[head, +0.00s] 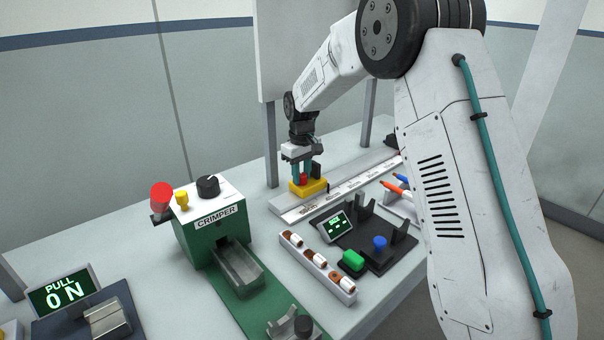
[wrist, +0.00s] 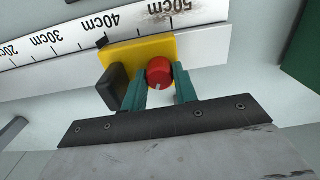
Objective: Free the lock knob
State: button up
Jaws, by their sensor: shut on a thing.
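The lock knob (wrist: 159,72) is a red round knob with a pale mark at its lower edge. It sits on a yellow block (wrist: 125,55) on the measuring rail, near the 40 to 50 cm marks. My gripper (wrist: 160,82) is shut on the knob, with one teal finger on each side of it. In the head view my gripper (head: 308,172) points down over the yellow block (head: 309,190), and the red knob (head: 303,178) shows partly between the fingers. A dark tab (wrist: 114,88) stands at the block's left side in the wrist view.
The white ruled rail (head: 350,184) runs along the back of the table. A green crimper (head: 212,225) stands to the left. A strip of terminals (head: 318,266) and a dark fixture with a small screen (head: 335,226) lie in front. Colored pens (head: 396,187) are at right.

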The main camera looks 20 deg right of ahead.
aim_at(301, 174)
jog(key=n, duration=0.4)
jog(key=shift+n, duration=0.4)
dwell(0.4)
jog(key=o, duration=1)
notch_tip(301, 174, up, 8)
jog(key=shift+f, duration=0.1)
jog(key=shift+w, duration=0.1)
